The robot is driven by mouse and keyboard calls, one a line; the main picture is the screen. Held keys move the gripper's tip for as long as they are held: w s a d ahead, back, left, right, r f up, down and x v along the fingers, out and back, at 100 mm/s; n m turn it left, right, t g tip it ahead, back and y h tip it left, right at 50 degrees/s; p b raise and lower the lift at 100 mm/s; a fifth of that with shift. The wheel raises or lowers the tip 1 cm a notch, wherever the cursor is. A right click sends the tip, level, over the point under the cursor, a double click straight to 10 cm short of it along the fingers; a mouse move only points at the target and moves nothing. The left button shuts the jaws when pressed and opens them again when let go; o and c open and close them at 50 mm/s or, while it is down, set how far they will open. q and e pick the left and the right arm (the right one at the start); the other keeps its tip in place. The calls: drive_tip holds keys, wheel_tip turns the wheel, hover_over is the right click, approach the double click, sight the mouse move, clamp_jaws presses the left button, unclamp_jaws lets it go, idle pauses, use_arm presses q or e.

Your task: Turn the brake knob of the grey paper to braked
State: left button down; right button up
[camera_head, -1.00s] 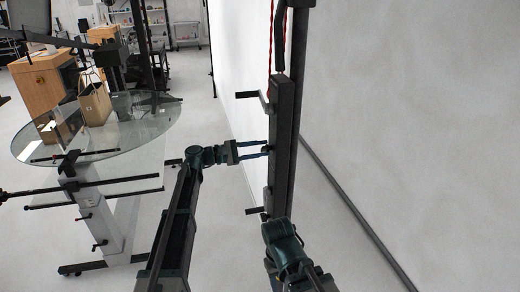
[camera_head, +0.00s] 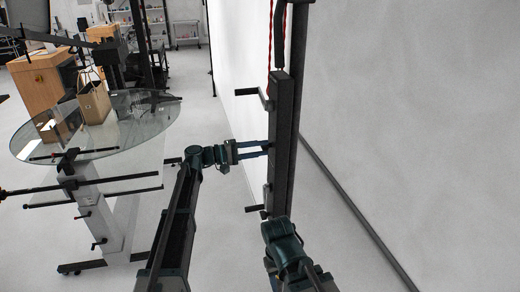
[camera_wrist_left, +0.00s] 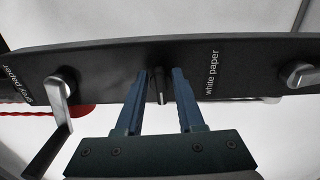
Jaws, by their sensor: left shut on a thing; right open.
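The long dark bar (camera_head: 283,125) stands upright against the white wall. In the left wrist view the bar (camera_wrist_left: 110,62) runs across and carries a "grey paper" label at the far left and a "white paper" label right of centre. A small dark knob (camera_wrist_left: 160,86) with a pale edge sits between these labels. My left gripper (camera_head: 266,149) reaches the bar from the left; in its wrist view the gripper (camera_wrist_left: 162,80) is shut on this knob, with one finger on each side. My right arm shows low beside the bar; its fingers are not visible.
Crank handles (camera_head: 248,94) (camera_head: 254,208) stick out left from the bar above and below my left gripper. A glass table (camera_head: 60,150) with a paper bag (camera_head: 94,103) stands at left. Red cords hang above the bar.

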use_arm(q)
drive_tip(key=shift+m, duration=0.3)
idle(0.4)
drive_tip(key=c, duration=0.9)
unclamp_jaws()
drive_tip(key=shift+o, duration=0.2)
drive_tip(key=shift+a, duration=0.1)
drive_tip(key=v, duration=1.3)
drive_tip(key=shift+a, duration=0.3)
drive_tip(key=shift+s, duration=0.15)
